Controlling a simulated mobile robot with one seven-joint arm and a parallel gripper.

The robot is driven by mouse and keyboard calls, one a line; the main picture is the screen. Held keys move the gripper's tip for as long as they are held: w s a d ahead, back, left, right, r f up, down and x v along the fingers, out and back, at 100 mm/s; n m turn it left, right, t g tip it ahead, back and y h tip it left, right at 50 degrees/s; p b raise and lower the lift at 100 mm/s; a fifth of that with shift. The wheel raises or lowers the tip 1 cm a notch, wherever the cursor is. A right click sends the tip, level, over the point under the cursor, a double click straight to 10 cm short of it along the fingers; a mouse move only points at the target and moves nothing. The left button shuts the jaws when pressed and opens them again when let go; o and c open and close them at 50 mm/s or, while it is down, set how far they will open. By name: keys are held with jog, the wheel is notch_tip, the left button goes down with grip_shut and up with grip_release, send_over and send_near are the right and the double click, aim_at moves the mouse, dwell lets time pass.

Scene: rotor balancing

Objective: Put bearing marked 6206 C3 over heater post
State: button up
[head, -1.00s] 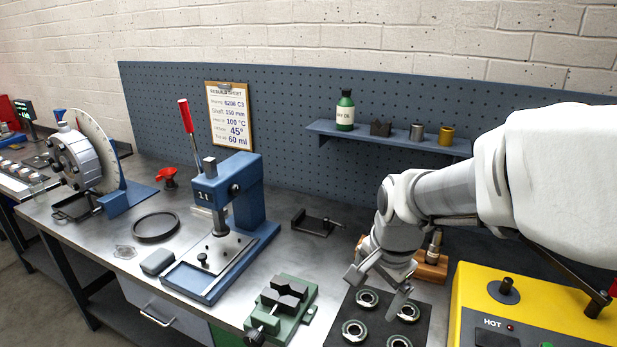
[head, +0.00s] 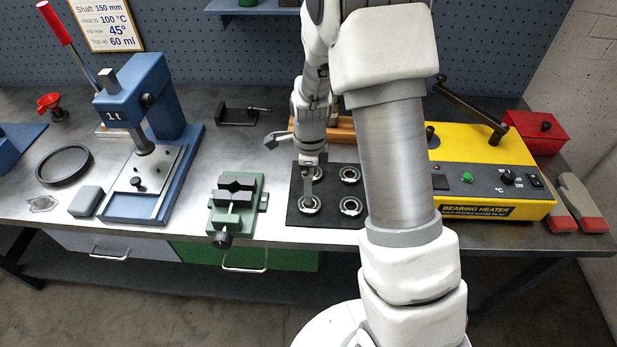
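Several ring-shaped bearings lie on a dark mat (head: 330,216): one at the back right (head: 350,174), one at the front right (head: 351,206) and one at the front left (head: 309,205). A back-left bearing is partly covered by a gripper finger. Their markings are too small to read, so I cannot tell which is 6206 C3. My gripper (head: 292,160) is above the mat's back-left part, fingers spread apart, with nothing visibly held. The yellow bearing heater (head: 480,160) stands right of the mat. Its dark post (head: 430,132) shows just beside my arm, which hides part of the heater.
A green vise (head: 236,200) and a blue press (head: 150,150) stand left of the mat. A red box (head: 538,130) and red-and-grey gloves (head: 580,203) lie right of the heater.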

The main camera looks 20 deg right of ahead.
aim_at(309, 207)
notch_tip(309, 207, down, 7)
jog(key=b, duration=0.5)
jog(key=shift+f, duration=0.2)
jog(key=c, duration=1.1)
notch_tip(309, 207, up, 6)
jog(key=p, duration=0.4)
jog(key=shift+r, duration=0.1)
